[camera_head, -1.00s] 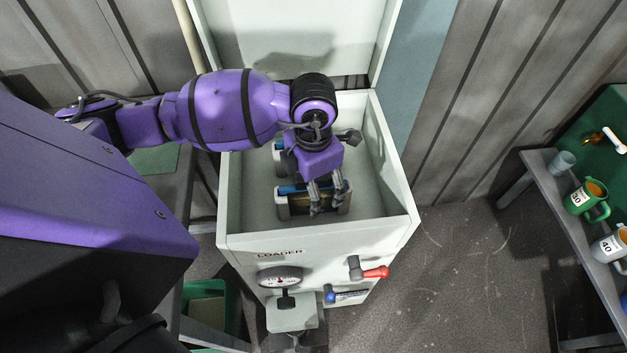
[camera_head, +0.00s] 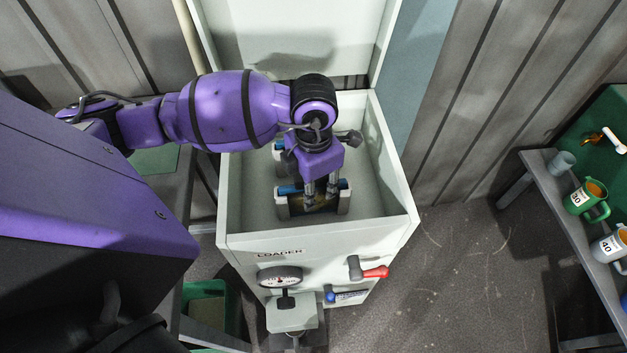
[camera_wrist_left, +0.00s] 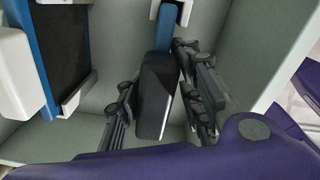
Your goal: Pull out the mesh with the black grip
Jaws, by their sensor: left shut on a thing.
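My left gripper (camera_head: 320,203) reaches down into the open white loader box (camera_head: 229,205). Its fingers are shut on the black grip (camera_wrist_left: 155,95), which the wrist view shows between them. The grip sits on a blue bar (camera_wrist_left: 167,28). In the head view, the blue bar of this mesh (camera_head: 289,190) shows on both sides of the fingers, resting between pale brackets; the fingers hide its middle. Another blue-framed mesh with a dark face (camera_wrist_left: 65,45) is at the left of the wrist view. My right gripper is not in view.
The loader's walls surround the gripper closely, and its lid (camera_head: 290,35) stands raised behind. A gauge (camera_head: 280,277) and a red-ended lever (camera_head: 372,271) are on its front. At right, a grey shelf (camera_head: 567,215) holds cups, including a green mug (camera_head: 588,198).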

